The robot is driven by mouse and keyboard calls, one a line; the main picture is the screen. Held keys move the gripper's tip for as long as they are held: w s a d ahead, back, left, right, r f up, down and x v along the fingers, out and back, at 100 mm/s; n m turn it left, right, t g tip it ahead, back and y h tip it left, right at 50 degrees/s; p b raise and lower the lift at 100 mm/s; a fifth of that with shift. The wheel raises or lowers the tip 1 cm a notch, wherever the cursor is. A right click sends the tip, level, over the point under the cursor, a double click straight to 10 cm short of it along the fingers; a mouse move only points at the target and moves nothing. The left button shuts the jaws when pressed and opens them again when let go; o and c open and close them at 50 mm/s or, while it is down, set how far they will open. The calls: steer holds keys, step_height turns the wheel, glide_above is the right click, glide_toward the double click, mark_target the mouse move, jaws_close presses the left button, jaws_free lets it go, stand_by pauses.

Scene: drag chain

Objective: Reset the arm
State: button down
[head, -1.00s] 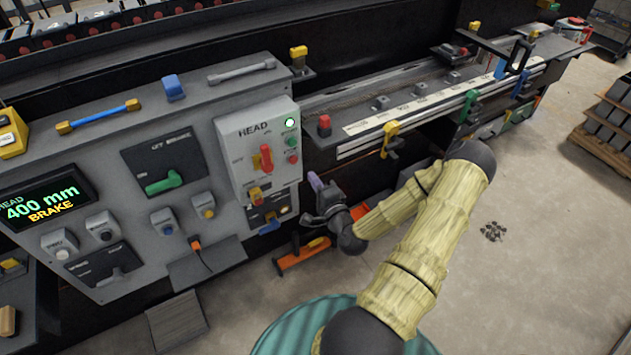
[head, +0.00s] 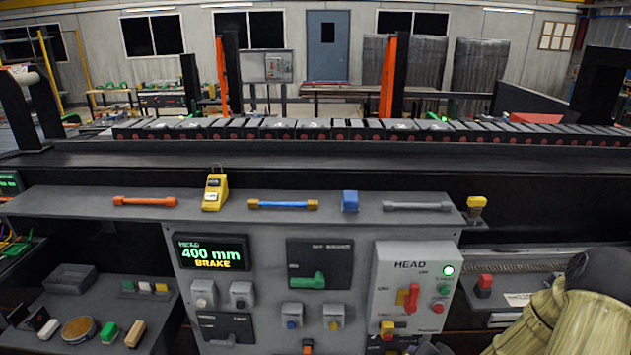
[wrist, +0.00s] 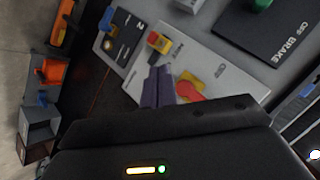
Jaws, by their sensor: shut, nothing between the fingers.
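My gripper (wrist: 158,88) shows in the wrist view with its dark purple fingers together and nothing between them. The fingers overlap the grey HEAD panel in that view, near its red switch handle (wrist: 190,90) and a yellow-and-red knob (wrist: 159,42). I cannot tell whether they touch the panel. In the head view my arm, in a pale yellow sleeve, is at the lower right corner, and the gripper is mostly cut off by the bottom edge. The HEAD panel (head: 388,295) has a lit green lamp. The display (head: 211,252) reads 400 mm BRAKE.
A grey shelf (head: 90,203) above the console holds orange, blue and grey bars and a yellow device (head: 215,190).

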steer(key=s+a+r+n+g+h, duration=0.1)
steer(key=s+a+r+n+g, duration=0.2)
steer(key=s+r, duration=0.4)
steer(key=s+a+r+n+g+h, duration=0.1)
steer(key=s+a+r+n+g, duration=0.3)
steer(key=s+a+r, duration=0.2)
step_height(320, 180, up, 2)
steer(key=shift+s+a+r+n+h, duration=0.25)
steer(key=shift+s+a+n+h, duration=0.15)
steer(key=shift+s, duration=0.3)
steer(key=shift+w, duration=0.1)
stand_by(1.0)
